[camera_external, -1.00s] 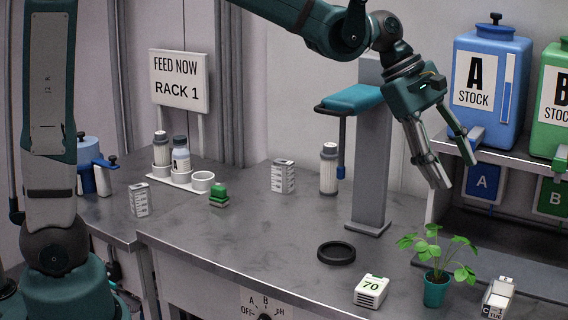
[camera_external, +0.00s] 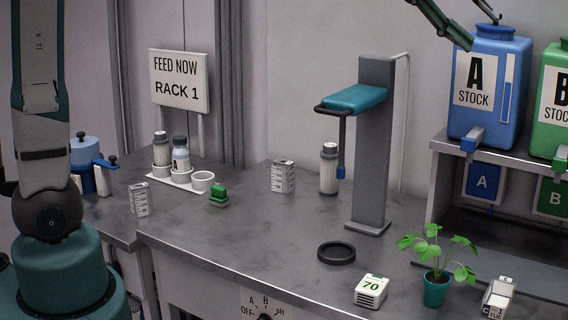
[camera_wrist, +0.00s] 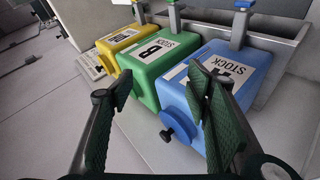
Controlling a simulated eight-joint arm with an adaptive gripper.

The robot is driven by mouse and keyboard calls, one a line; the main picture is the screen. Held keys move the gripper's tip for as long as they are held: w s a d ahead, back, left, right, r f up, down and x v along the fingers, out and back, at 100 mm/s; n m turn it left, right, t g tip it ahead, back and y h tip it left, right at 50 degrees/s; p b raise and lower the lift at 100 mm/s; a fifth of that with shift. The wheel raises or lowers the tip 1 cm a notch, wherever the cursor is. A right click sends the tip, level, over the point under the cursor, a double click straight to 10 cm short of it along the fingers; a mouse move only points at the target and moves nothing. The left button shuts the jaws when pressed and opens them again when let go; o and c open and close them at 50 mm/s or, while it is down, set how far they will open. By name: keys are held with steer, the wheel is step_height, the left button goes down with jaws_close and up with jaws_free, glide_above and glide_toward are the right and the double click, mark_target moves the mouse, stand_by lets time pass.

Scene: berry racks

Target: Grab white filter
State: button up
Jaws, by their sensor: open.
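A white ribbed cylinder with a grey cap, which looks like the white filter (camera_external: 329,170), stands upright on the grey bench just left of the teal-topped stand. It is not in the wrist view. My gripper (camera_external: 483,33) shows only by its fingers at the top right of the external view, by the top of the blue stock tank A (camera_external: 497,100). It is far above and right of the filter. In the wrist view my gripper (camera_wrist: 163,76) is open and empty, its fingers framing the green tank B (camera_wrist: 150,65), with the blue tank close behind the right finger.
The teal-topped stand (camera_external: 375,130) rises right of the filter. A small white box (camera_external: 283,176) is to its left. The bench's middle is clear.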

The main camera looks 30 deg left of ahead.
steer(key=w+a+r+m+t+p, duration=0.2)
steer(key=w+a+r+m, duration=0.1)
steer(key=w+r, duration=0.3)
steer(key=w+a+f+n+y, duration=0.1)
steer(key=w+a+f+n, duration=0.5)
steer(key=a+f, duration=0.35)
steer(key=n+y, duration=0.4)
steer(key=n, duration=1.2)
glide_above(323, 146)
steer(key=w+d, duration=0.3)
steer(key=d, duration=0.7)
step_height(323, 146, down, 26)
steer(key=r, duration=0.1)
steer(key=a+f+n, duration=0.3)
steer(key=f, duration=0.1)
steer(key=s+a+f+n+g+y, duration=0.1)
steer(key=a+f+n, duration=0.1)
steer(key=f, duration=0.3)
steer(key=s+a+f+n+g+y, duration=0.1)
steer(key=a+f+n, duration=0.2)
steer(key=a+f, duration=0.1)
steer(key=shift+a+f+n+b, duration=0.25)
steer(key=shift+f+n+b, duration=0.05)
steer(key=shift+f, duration=0.25)
steer(key=shift+s+f+n+g, duration=0.15)
steer(key=shift+f+n+g, duration=0.15)
steer(key=shift+f, duration=0.1)
